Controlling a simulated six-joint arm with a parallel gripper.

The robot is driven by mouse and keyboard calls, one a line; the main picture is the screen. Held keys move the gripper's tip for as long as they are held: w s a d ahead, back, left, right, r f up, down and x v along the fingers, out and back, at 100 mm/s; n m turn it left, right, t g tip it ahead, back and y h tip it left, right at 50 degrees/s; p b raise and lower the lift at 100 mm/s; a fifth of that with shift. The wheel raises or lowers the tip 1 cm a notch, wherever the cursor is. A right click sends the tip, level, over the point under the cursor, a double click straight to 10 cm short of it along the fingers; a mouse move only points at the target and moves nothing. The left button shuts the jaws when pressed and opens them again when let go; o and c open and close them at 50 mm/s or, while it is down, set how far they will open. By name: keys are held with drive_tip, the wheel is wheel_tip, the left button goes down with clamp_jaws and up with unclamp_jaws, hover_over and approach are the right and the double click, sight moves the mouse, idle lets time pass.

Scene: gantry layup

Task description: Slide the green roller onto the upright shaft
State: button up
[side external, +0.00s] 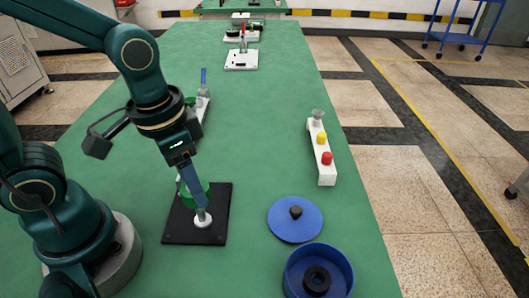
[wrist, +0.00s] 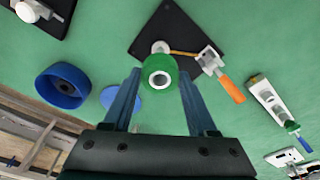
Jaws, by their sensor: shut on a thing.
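My gripper (wrist: 160,92) is shut on the green roller (wrist: 160,98), a green ring with a pale inner ring and dark centre. In the side external view, the roller (side external: 187,190) is partly hidden by my gripper (side external: 196,193) and held over the black plate (side external: 218,234). A white round piece (side external: 203,222), apparently the shaft's foot, stands on that plate below the fingertips. In the wrist view a white piece (wrist: 160,47) shows just beyond the roller. The shaft itself is mostly hidden. I cannot tell whether the roller is around it or above it.
A clamp with an orange handle (wrist: 231,90) sits by the plate in the wrist view. A blue lid (side external: 295,225) and blue bin (side external: 338,262) lie to the right. A white block with coloured knobs (side external: 325,165) stands farther back. Green table is clear between them.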

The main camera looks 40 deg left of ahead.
drive_tip(key=shift+f, duration=2.95)
drive_tip(key=o, duration=1.4)
drive_tip(key=shift+o, duration=0.2)
drive_tip(key=shift+r, duration=0.1)
drive_tip(key=shift+s+r, duration=0.15)
drive_tip(key=shift+r, duration=1.1)
drive_tip(key=shift+s+r, duration=0.1)
drive_tip(key=shift+r, duration=1.1)
